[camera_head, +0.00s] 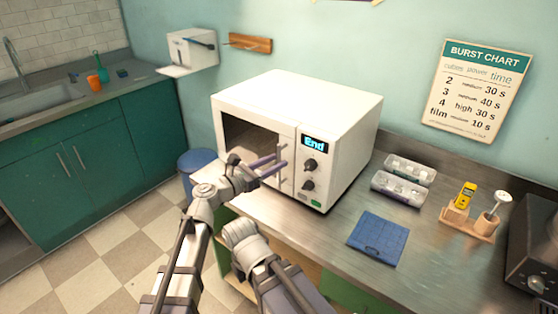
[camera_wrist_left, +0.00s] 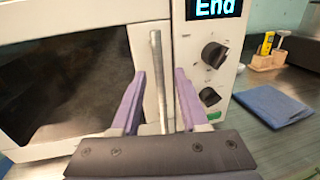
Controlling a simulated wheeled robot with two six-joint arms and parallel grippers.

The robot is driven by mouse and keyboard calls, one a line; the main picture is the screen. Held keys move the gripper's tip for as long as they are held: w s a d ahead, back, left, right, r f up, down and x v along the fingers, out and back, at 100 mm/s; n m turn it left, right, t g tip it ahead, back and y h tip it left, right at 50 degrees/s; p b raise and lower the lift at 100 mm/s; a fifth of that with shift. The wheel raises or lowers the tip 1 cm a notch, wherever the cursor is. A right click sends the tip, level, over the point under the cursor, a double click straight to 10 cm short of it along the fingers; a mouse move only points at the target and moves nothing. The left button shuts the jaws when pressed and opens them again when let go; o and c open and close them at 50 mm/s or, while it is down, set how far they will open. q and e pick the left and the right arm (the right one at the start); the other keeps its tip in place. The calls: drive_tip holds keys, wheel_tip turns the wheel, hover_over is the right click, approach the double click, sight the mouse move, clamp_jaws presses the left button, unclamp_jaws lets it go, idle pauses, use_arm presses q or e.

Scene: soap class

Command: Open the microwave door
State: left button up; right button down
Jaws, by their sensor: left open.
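The white microwave (camera_head: 300,100) stands on the metal counter, its display reading "End". Its dark-windowed door is shut, and it also shows in the left wrist view (camera_wrist_left: 65,85). The upright metal door handle (camera_wrist_left: 158,85) is between the two purple fingers of my left gripper (camera_wrist_left: 160,95), which are open with a gap on each side. In the head view the left gripper (camera_head: 268,162) is at the front of the microwave, by the handle (camera_head: 282,165). My right gripper cannot be made out in either view.
A blue folded mat (camera_head: 378,238) lies on the counter right of the microwave. Behind it are clear trays (camera_head: 404,180) and a wooden holder (camera_head: 470,222) with a yellow item. A dark device (camera_head: 535,250) stands at the right edge. A blue bin (camera_head: 196,162) is on the floor, left.

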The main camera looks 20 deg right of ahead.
use_arm(q)
drive_tip(key=shift+x, duration=1.05)
clamp_jaws()
idle(0.7)
